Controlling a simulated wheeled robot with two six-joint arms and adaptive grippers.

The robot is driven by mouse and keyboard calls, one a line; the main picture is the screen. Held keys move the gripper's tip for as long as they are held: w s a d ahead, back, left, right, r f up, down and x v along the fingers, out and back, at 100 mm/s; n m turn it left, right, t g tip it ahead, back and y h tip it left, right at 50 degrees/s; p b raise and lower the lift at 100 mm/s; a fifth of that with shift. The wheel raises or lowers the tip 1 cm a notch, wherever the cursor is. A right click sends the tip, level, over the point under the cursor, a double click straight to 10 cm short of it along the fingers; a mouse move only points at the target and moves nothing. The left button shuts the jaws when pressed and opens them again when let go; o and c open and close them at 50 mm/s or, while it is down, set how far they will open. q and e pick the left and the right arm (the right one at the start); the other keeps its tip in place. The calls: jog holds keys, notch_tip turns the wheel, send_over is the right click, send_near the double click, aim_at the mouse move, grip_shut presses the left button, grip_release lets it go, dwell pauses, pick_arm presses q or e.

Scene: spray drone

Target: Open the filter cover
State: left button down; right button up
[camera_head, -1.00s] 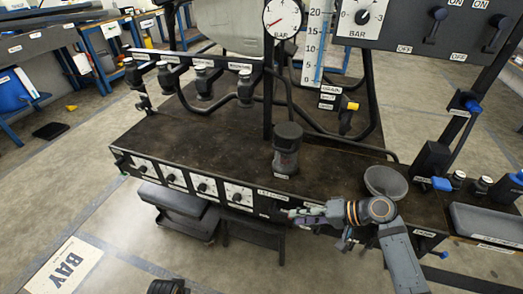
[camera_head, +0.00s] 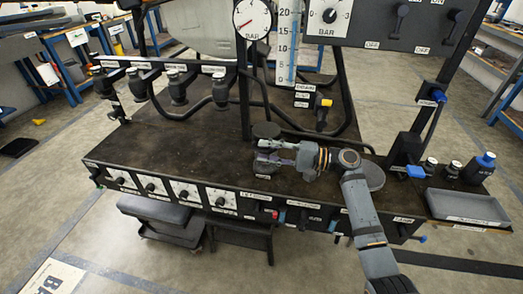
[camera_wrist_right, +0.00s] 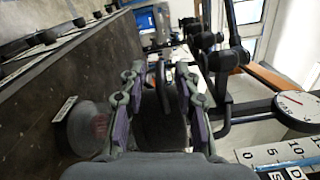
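The filter is a dark, stubby cylinder on the bench, and its round black cover (camera_head: 267,130) shows just behind my right gripper in the head view. The gripper hides most of the filter's body. My right gripper (camera_head: 262,157) reaches in from the right at the filter's height. In the right wrist view its two fingers (camera_wrist_right: 158,100) are apart, with the dark cover (camera_wrist_right: 160,125) showing between them. The body with a reddish label (camera_wrist_right: 92,128) lies to the left there. I cannot tell whether a finger touches the cover. My left gripper is out of view.
The dark bench top (camera_head: 190,150) is clear left of the filter. Black pipes and a post (camera_head: 243,85) stand behind it. A grey tray (camera_head: 468,207) and small bottles are at the right.

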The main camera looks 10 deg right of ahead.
jog(key=shift+x, duration=1)
grip_shut()
